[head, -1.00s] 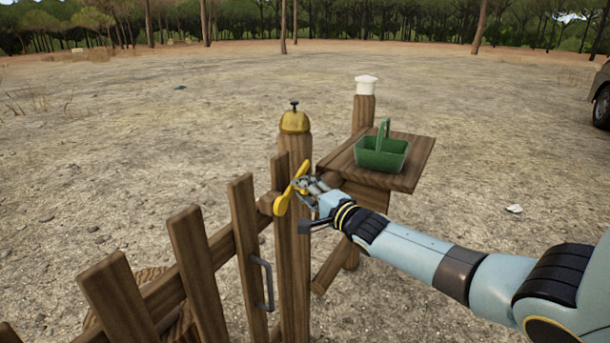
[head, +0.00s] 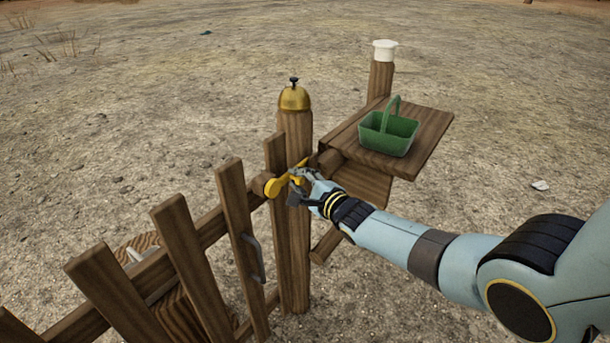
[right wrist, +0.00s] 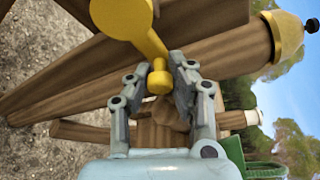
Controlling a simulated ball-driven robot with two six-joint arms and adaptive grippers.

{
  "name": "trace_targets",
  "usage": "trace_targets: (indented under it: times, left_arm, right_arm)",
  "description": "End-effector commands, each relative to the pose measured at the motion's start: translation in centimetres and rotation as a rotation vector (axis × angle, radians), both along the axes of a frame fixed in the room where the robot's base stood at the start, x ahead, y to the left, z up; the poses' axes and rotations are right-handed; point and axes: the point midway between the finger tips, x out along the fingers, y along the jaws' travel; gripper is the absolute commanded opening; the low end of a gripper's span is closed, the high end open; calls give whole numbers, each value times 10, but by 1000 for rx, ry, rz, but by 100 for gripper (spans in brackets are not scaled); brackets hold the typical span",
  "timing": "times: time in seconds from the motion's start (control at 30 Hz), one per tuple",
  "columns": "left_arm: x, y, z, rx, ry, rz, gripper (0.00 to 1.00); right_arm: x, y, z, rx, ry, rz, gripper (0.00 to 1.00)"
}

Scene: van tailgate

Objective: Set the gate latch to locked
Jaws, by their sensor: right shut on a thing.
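The gate latch (head: 272,188) is a yellow lever with a round end, mounted at the top of the wooden gate beside the gate post (head: 295,245). In the head view it slants up to the right across the post. In the right wrist view the yellow lever (right wrist: 148,42) runs from its round end down to a knob between my fingers. My right gripper (head: 300,177) is shut on that knob; it also shows in the right wrist view (right wrist: 160,76). The fingers partly hide the lever in the head view. My left gripper is not in view.
A brass bell (head: 294,99) tops the post. A wooden shelf (head: 432,130) to the right holds a green basket (head: 388,137). A white-capped post (head: 384,50) stands behind it. The slatted gate (head: 185,255) with a grey handle (head: 254,258) extends left. Open dirt surrounds them.

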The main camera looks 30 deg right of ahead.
Motion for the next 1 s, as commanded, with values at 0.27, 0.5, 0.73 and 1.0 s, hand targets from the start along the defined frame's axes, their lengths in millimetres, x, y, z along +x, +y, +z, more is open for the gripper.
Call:
trace_targets:
  times: [0.27,0.5,0.73,1.0]
  left_arm:
    - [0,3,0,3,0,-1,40]
    - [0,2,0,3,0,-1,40]
    - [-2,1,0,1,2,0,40]
    - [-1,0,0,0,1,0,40]
  right_arm:
    - [-1,-1,-2,0,6,-3,20]
    - [0,-1,-1,1,4,-2,46]
    - [-1,-1,-1,1,3,-1,46]
    - [-27,-2,2,-1,3,-1,46]
